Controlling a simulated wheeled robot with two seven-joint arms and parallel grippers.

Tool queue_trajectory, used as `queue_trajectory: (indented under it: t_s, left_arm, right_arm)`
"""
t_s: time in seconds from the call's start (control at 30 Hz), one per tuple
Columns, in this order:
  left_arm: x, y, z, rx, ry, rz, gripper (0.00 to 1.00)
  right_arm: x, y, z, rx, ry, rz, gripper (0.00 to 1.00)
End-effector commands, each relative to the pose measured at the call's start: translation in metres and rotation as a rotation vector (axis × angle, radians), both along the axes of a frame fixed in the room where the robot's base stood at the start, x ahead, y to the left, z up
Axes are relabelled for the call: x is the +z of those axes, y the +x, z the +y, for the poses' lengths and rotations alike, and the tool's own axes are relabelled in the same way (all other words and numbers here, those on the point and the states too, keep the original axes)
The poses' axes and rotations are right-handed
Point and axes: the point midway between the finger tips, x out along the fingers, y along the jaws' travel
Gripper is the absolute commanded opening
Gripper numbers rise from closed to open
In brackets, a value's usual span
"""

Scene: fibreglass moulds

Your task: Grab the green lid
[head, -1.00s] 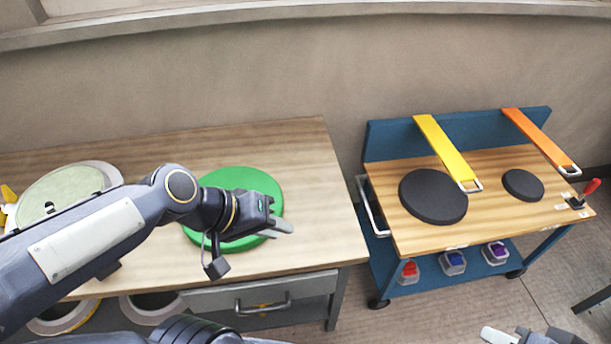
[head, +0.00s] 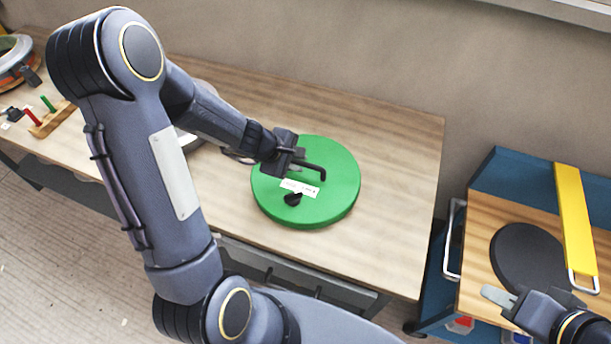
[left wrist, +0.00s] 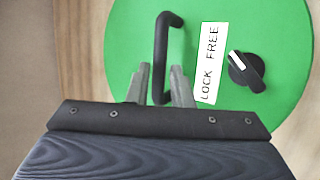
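The green lid (head: 335,205) is a round disc lying flat on the wooden workbench. It has a black bar handle, a white label and a black knob; the left wrist view shows the lid (left wrist: 125,40) with the label reading LOCK FREE. My left gripper (head: 300,163) is at the handle.
The workbench (head: 395,145) is clear to the right of the lid. A blue cart (head: 500,170) stands further right with a black disc (head: 527,258) and a yellow bar (head: 574,215). Small pegs on a block (head: 48,120) sit at the bench's left end.

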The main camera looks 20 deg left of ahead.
Motion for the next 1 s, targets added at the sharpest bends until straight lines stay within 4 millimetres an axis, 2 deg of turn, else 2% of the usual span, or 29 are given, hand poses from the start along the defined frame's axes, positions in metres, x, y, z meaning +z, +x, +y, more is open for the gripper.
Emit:
queue_trajectory:
  t_s: [0.03, 0.1, 0.27, 0.53, 0.7, 1.0]
  left_arm:
    - [-0.010, 0.003, -0.004, -0.001, -0.001, 0.003, 0.20]
    - [-0.018, 0.009, -0.010, -0.002, -0.001, 0.002, 0.20]
    - [-0.030, 0.018, -0.015, -0.002, 0.000, 0.001, 0.20]
    - [-0.030, 0.019, -0.016, -0.002, 0.000, -0.002, 0.20]
    - [-0.030, 0.019, -0.016, -0.002, 0.000, -0.001, 0.00]
    - [-0.030, 0.019, -0.016, -0.003, 0.001, -0.002, 0.00]
  right_arm:
    - [-0.006, 0.000, 0.000, 0.000, 0.000, 0.000, 0.30]
    - [-0.010, 0.000, 0.000, 0.000, 0.000, 0.000, 0.30]
    - [-0.016, 0.000, 0.000, 0.000, 0.000, 0.000, 0.30]
    - [-0.015, 0.000, 0.000, 0.000, 0.000, 0.000, 0.30]
    - [-0.015, 0.000, 0.000, 0.000, 0.000, 0.000, 0.30]
    - [-0.015, 0.000, 0.000, 0.000, 0.000, 0.000, 0.30]
